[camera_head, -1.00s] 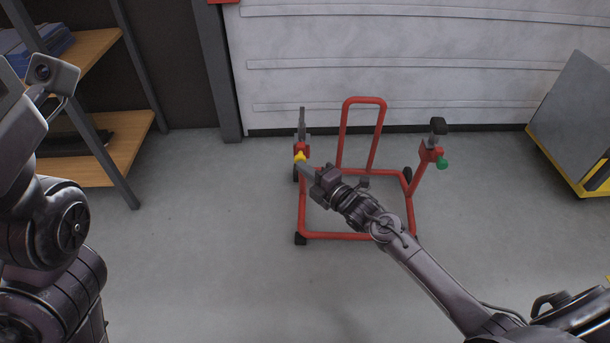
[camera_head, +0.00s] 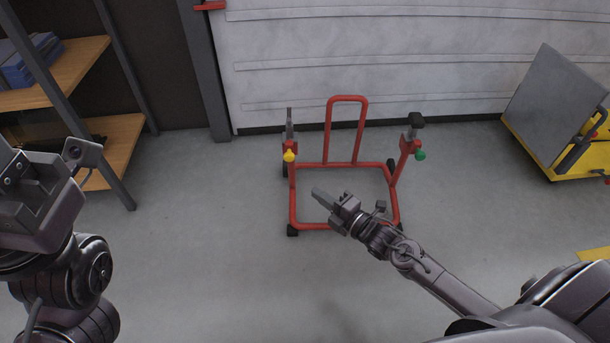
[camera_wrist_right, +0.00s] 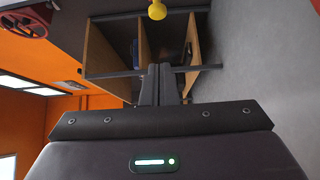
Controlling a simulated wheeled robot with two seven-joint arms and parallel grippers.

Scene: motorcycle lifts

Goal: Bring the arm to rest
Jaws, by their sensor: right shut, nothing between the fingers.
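My right gripper (camera_head: 325,198) is shut and empty in the head view, over the front left part of a red wheeled stand. In the right wrist view its fingers (camera_wrist_right: 160,84) lie together with nothing between them. My left arm comes in from the left edge of the head view, and its fingertips are not visible there. The red stand (camera_head: 345,227) stands on the floor. It has a yellow knob (camera_head: 289,155) on its left post and a green knob (camera_head: 420,155) on its right post. The yellow knob also shows in the right wrist view (camera_wrist_right: 157,10), apart from the fingers.
A shelf unit (camera_head: 113,150) with wooden boards and blue items stands at the left. A yellow cart (camera_head: 520,143) with a grey panel stands at the right. A white ribbed wall (camera_head: 300,65) is behind the stand. Grey floor is clear around the stand.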

